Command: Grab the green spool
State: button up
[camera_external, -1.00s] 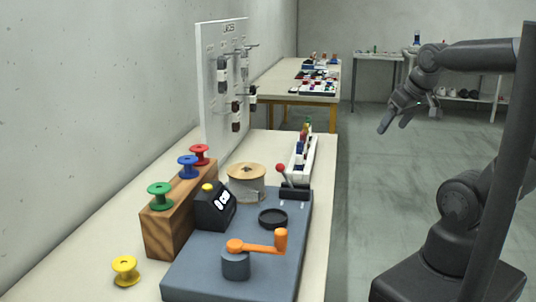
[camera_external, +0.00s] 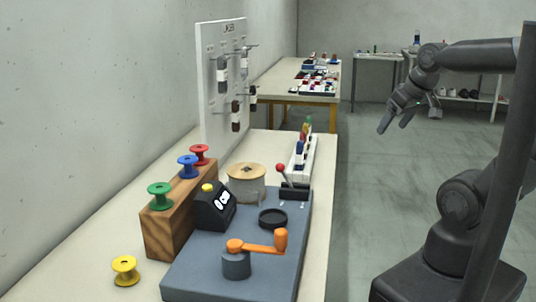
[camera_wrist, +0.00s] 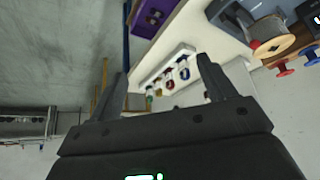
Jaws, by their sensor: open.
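The green spool (camera_external: 160,195) stands on the near end of a wooden block (camera_external: 165,232), in front of a blue spool (camera_external: 188,166) and a red spool (camera_external: 200,154) on the same block. My gripper (camera_external: 394,124) is open and empty over the floor to the right of the table, well away from the green spool. In the wrist view its two fingers (camera_wrist: 163,80) are spread with nothing between them. That view shows a red spool (camera_wrist: 284,70) and a blue spool (camera_wrist: 310,56) at the right edge; I cannot see the green spool there.
A yellow spool (camera_external: 125,270) lies on the table in front of the block. A grey board (camera_external: 195,277) with an orange crank (camera_external: 260,245), a black box (camera_external: 214,208) and a red-knobbed lever (camera_external: 282,170) is beside it. A white pegboard (camera_external: 210,110) stands behind.

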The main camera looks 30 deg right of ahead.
jog(key=w+a+r+g+y, duration=0.1)
jog(key=w+a+r, duration=0.6)
jog(key=w+a, duration=0.3)
jog(key=w+a+r+n+g, duration=0.1)
jog(key=w+a, duration=0.4)
jog(key=a, duration=0.2)
jog(key=w+a+r+g, duration=0.1)
jog(key=w+a, duration=0.4)
jog(key=a, duration=0.2)
jog(key=n+g, duration=0.1)
send_near(159, 187)
jog(key=shift+w+d+h, duration=0.1)
jog(key=shift+w+h, duration=0.3)
jog(key=shift+s+a+f, duration=0.1)
jog(key=shift+a+f, duration=0.15)
jog(key=shift+f, duration=0.1)
jog(key=f, duration=0.7)
jog(key=w+f, duration=0.1)
jog(key=f, duration=0.2)
jog(key=shift+a+f, duration=0.25)
jog(key=shift+a, duration=0.05)
jog(key=shift+c, duration=0.5)
